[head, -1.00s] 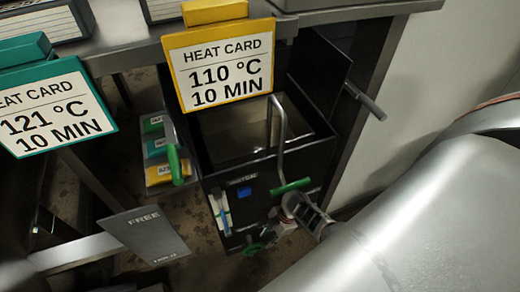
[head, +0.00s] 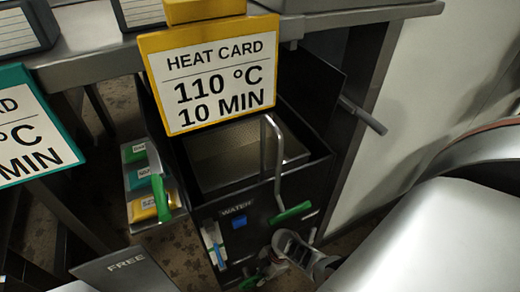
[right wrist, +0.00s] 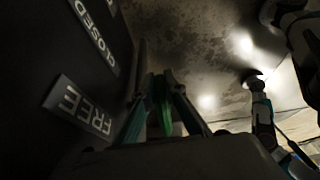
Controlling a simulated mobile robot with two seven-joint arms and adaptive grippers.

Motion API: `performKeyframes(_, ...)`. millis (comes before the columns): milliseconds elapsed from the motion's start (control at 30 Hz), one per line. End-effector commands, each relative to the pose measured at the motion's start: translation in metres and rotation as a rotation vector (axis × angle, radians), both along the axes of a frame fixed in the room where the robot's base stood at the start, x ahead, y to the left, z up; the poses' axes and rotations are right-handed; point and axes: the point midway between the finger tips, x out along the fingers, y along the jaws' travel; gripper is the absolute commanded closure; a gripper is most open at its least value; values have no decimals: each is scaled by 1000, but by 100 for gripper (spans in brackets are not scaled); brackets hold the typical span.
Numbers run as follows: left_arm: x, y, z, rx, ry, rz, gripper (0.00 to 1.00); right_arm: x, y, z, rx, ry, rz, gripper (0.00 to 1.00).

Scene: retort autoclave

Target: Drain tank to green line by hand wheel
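The black tank (head: 228,198) with a WATER label stands under the bench, open at the top, with a pale mesh-like surface inside. A narrow level gauge with a blue strip (head: 217,246) is on its front left. My right gripper (head: 270,264) reaches down in front of the tank, close to the wheel. In the right wrist view its fingers (right wrist: 160,82) flank a green part; whether they grip it is unclear. My left gripper is not in view.
A bent metal lever with a green grip (head: 292,212) stands at the tank's front. Yellow (head: 210,80) and teal (head: 30,130) heat cards hang from the bench edge. A FREE plate (head: 125,268) is at lower left. Coloured labelled blocks (head: 146,182) sit left of the tank.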

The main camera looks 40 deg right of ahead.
Motion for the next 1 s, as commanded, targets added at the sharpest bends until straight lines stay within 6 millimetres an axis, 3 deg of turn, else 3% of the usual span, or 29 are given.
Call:
performKeyframes(433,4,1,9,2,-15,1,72,2,0,6,-68,11,2,100)
performKeyframes(1000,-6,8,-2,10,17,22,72,2,2,19,-454,105,5,100)
